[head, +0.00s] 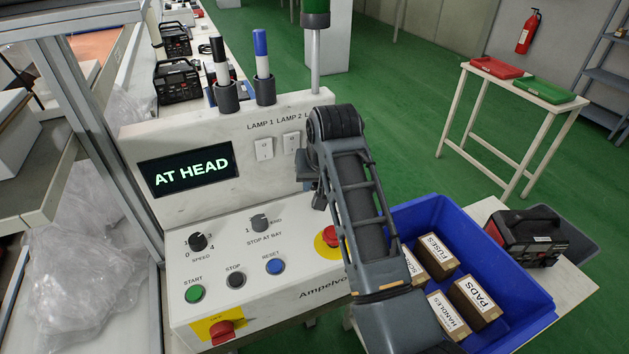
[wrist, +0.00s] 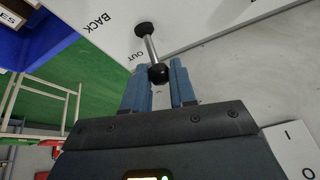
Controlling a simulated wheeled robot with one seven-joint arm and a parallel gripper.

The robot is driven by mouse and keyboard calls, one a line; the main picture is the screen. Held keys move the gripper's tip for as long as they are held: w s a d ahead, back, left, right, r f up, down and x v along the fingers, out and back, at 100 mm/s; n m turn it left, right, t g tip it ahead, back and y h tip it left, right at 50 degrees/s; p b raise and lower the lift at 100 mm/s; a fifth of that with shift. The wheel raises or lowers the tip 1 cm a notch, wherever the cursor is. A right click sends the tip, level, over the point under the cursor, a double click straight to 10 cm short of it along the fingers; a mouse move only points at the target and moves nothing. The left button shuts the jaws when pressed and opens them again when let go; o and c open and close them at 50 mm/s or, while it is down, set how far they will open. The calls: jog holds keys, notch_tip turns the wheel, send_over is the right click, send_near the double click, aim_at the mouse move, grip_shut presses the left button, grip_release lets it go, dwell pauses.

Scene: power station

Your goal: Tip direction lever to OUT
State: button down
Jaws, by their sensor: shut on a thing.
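In the wrist view, the direction lever (wrist: 151,50) is a thin silver rod with a dark round base at the white panel and a black ball knob. My gripper (wrist: 158,78) is shut on the lever at its knob, which sits between the two blue-grey fingers. The printed label OUT (wrist: 136,54) is just left of the rod. The label BACK (wrist: 98,22) is farther up and left. Any label on the lever's other side does not show. In the head view, my arm hides the lever and most of my gripper.
The control panel (head: 250,195) has a screen (head: 188,169) reading AT HEAD, knobs, buttons and a red emergency stop (head: 331,237) close to my arm. A blue crate (head: 530,300) of labelled boxes stands right of my arm. A small table (head: 515,90) stands farther back.

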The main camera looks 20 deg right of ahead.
jog(key=shift+s+t+b, duration=0.35)
jog(key=shift+s+t, duration=0.3)
jog(key=shift+t, duration=0.35)
jog(key=t+b, duration=0.1)
jog(key=s+t+b, duration=0.1)
jog(key=shift+s+f+t, duration=0.25)
jog(key=shift+t, duration=0.05)
jog(key=s+t+b, duration=0.1)
jog(key=b, duration=0.1)
jog(key=s+t+b, duration=0.1)
jog(key=t+b, duration=0.1)
jog(key=b, duration=0.1)
jog(key=shift+f+t, duration=0.2)
jog(key=shift+t, duration=0.1)
jog(key=shift+s+r+t+b, duration=0.1)
jog(key=shift+s+t+b, duration=0.15)
jog(key=shift+t+b, duration=0.65)
jog(key=shift+b, duration=0.3)
jog(key=shift+r, duration=0.1)
jog(key=c, duration=0.9)
grip_release()
jog(key=shift+c, duration=0.2)
jog(key=shift+s, duration=0.1)
